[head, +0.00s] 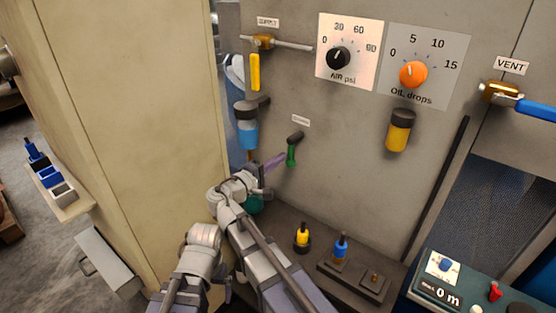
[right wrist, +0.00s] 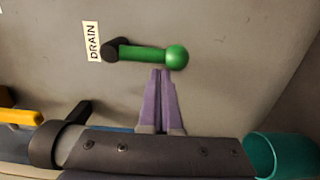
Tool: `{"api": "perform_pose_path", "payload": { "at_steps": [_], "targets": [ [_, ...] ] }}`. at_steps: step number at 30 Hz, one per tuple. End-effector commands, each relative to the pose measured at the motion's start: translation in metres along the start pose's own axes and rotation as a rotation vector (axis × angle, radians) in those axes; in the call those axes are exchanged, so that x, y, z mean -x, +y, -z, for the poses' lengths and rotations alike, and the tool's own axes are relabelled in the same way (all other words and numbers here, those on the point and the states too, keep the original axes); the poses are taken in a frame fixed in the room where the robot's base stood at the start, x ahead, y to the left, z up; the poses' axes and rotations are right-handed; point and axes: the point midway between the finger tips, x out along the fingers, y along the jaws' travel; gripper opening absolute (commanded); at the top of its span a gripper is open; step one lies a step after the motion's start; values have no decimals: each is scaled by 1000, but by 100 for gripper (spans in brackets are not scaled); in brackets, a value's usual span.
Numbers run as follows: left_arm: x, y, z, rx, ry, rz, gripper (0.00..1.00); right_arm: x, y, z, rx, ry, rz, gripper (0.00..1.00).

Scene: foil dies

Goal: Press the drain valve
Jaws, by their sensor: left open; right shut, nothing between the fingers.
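The drain valve (right wrist: 145,54) has a green handle with a round green knob and a black pivot, beside a DRAIN label (right wrist: 92,41). In the head view the valve (head: 291,154) hangs down from its pivot on the grey panel. My right gripper (right wrist: 161,72) is shut and empty, its purple fingertips close to the handle near the knob. I cannot tell whether they touch. In the head view my right gripper (head: 279,160) is just left of the handle. My left gripper (head: 205,234) is low at the left, open, its fingers hard to make out.
A yellow-handled valve (head: 255,70) and a blue-bowled filter (head: 247,125) are on the panel's left. The AIR dial (head: 338,58), OIL dial (head: 413,74) and blue VENT handle (head: 536,109) are higher. A ledge below holds a yellow switch (head: 302,236) and a blue switch (head: 340,247).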

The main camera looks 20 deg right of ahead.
Motion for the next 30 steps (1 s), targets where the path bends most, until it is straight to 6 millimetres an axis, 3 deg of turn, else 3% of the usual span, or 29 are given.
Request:
{"api": "perform_pose_path", "payload": {
  "at_steps": [20, 30],
  "targets": [
    [-4, 0, 0, 0, 0, 0, 100, -1, -3, -9, 131, -1, -5, 0],
    [-8, 1, 0, 0, 0, 0, 100, -1, -5, -24, 333, -2, -14, 0]
  ]
}}
